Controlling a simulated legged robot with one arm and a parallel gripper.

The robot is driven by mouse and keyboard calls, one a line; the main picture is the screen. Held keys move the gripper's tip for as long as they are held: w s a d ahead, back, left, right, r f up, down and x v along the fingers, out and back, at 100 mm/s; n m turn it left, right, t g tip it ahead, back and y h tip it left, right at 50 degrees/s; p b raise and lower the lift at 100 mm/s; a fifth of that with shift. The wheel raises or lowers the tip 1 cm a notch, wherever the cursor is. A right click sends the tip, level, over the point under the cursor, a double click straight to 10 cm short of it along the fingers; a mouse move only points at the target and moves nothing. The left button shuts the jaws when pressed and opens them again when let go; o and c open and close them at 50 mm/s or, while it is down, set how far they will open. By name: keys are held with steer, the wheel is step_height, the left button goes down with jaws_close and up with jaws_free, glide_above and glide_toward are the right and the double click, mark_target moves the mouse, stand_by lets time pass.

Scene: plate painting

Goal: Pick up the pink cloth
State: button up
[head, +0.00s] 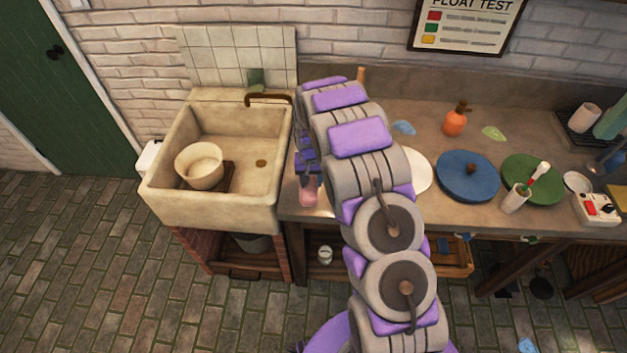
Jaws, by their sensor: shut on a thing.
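The pink cloth (308,194) hangs just below my gripper (306,172), near the counter's left end beside the sink. My gripper points down and is shut on the pink cloth. My purple and grey arm hides part of the counter behind it. The fingertips are small and dark in the head view. I cannot tell whether the cloth's lower edge touches the counter.
A stone sink (213,213) with a cream bowl (200,165) stands to the left. On the counter are a white plate (418,172), a blue disc (467,180), a green disc (535,180), an orange bottle (455,120), and blue (404,128) and green (494,133) cloths.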

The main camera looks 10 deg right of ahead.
mark_target(307, 188)
steer(key=r, duration=0.2)
steer(key=a+r, duration=0.1)
steer(key=r, duration=0.1)
steer(key=r+p, duration=0.1)
steer(key=shift+s+a+r, duration=0.3)
steer(key=shift+s+r, duration=0.1)
jaws_close()
steer(key=shift+r, duration=0.25)
steer(key=shift+w+d+r, duration=0.15)
steer(key=shift+w+d, duration=0.05)
steer(key=shift+d, duration=0.75)
steer(key=shift+o, duration=0.3)
jaws_free()
steer(key=shift+d, duration=0.1)
steer(key=o, duration=0.7)
steer(key=shift+w+a+r, duration=0.1)
steer(key=shift+a, duration=0.65)
steer(key=o, duration=0.6)
steer(key=shift+d, duration=0.55)
